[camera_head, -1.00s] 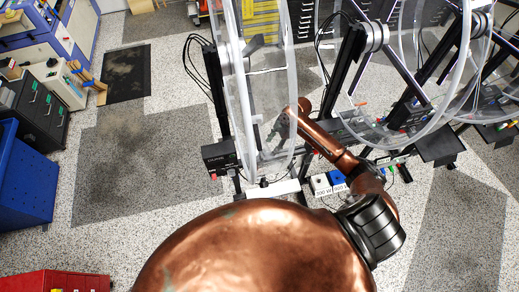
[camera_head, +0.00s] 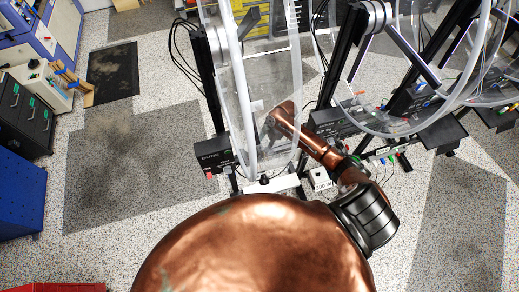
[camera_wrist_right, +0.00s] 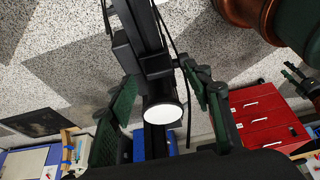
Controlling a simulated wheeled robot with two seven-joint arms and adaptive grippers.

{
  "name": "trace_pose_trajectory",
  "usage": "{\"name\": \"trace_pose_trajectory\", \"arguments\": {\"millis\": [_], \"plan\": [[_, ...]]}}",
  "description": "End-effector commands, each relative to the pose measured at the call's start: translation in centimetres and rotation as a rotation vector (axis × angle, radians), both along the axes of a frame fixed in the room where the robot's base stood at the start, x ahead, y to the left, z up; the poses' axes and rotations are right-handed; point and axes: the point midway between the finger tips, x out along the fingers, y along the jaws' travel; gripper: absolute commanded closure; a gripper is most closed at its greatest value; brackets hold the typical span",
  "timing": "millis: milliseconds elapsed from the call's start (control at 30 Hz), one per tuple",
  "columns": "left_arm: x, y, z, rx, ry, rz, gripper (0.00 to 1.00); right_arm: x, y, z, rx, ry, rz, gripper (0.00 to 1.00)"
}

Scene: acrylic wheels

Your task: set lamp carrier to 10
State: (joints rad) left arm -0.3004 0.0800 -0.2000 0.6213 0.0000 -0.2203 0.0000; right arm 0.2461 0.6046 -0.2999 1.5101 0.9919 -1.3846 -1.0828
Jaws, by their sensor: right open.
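In the right wrist view, a dark upright rail (camera_wrist_right: 142,25) runs down from the top, with a black carrier block (camera_wrist_right: 155,66) on it. A round lamp with a white face (camera_wrist_right: 163,113) is below the block. My right gripper (camera_wrist_right: 158,78) is open. Its green-padded fingers stand on either side of the rail and lamp, with gaps showing. In the head view my right arm reaches to the clear acrylic wheel (camera_head: 237,85), and its gripper is hard to make out there. No scale mark or number 10 is legible. My left gripper cannot be made out.
A black control box (camera_head: 214,152) stands beside the wheel's lower left. A second acrylic wheel (camera_head: 400,125) is to the right. A red drawer cabinet (camera_wrist_right: 265,115) shows in the wrist view.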

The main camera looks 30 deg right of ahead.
Motion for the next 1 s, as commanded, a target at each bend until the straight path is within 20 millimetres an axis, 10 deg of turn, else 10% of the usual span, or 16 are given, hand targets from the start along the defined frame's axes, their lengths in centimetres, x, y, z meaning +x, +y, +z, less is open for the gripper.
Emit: {"name": "trace_pose_trajectory", "arguments": {"millis": [567, 1000], "plan": [[0.0, 0.0, 0.1, 0.0, 0.0, 0.0, 0.6, 0.4, 1.2, -2.7, 0.0, -0.001, 0.002, 0.54], [0.0, 0.0, 0.1, 0.0, 0.0, 0.0, 0.6, 0.4, 1.2, -2.7, 0.0, -0.001, 0.002, 0.85]]}}
